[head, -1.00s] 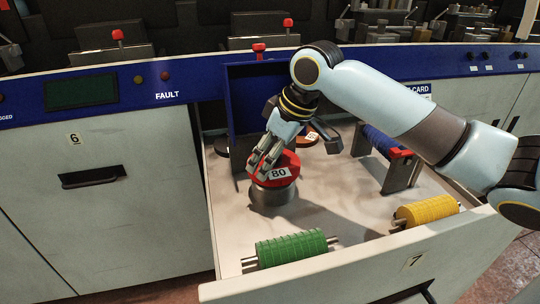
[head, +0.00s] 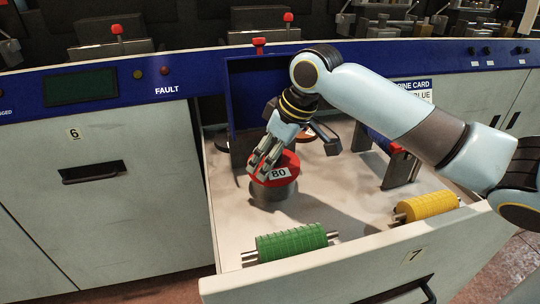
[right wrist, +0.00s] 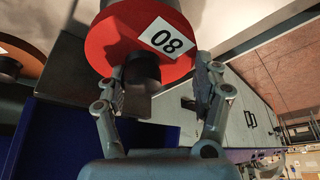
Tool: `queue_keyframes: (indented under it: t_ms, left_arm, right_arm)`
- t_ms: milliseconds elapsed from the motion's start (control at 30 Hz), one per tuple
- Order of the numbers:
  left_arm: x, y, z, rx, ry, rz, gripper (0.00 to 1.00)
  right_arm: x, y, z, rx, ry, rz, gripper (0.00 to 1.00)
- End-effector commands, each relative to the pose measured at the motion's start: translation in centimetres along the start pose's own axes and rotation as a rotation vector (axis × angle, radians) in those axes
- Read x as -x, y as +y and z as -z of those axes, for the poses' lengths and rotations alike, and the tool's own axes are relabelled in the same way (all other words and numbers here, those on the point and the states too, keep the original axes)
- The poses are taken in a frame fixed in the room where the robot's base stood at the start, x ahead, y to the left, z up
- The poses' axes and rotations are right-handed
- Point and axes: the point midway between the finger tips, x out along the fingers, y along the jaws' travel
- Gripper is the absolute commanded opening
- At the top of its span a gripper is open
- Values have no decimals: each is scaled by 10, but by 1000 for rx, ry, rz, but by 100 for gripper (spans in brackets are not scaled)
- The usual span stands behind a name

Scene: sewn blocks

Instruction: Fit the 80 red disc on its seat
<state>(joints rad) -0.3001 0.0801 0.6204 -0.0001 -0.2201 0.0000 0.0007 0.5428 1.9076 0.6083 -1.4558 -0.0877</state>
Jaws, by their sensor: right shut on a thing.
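The red disc (head: 287,164) carries a white label reading 80 and sits over a grey round base (head: 271,194) in the open drawer. I cannot tell whether it rests fully on that base. My right gripper (head: 267,158) reaches down onto the disc from behind and is shut on it. In the right wrist view the disc (right wrist: 104,40) shows with a dark knob (right wrist: 139,66) between my fingers, and the fingertips lie near its rim. My left gripper is not in view.
A green ribbed roll (head: 290,245) and a yellow ribbed roll (head: 428,206) lie along the drawer's front wall (head: 350,266). A stand with a blue roll is to the right, partly behind my arm. An orange-brown disc (head: 306,138) lies behind the gripper.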

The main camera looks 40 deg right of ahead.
Motion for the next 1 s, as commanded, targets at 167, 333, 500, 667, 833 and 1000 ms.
queue_keyframes:
  t_ms: [167, 333, 500, 667, 833, 1000]
  left_arm:
    - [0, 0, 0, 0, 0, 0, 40]
    - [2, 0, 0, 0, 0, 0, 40]
    - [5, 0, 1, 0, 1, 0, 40]
    - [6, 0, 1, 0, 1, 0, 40]
    - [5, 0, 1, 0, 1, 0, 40]
    - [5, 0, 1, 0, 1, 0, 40]
  right_arm:
    - [0, 0, 0, 0, 1, 0, 30]
    - [-1, 0, 0, 0, 0, 0, 30]
    - [-4, 0, -2, 0, 0, 0, 30]
    - [-5, 0, -2, 1, 1, 0, 30]
    - [-5, 0, -2, 1, 1, 0, 30]
    - [-5, 0, -2, 1, 1, 0, 76]
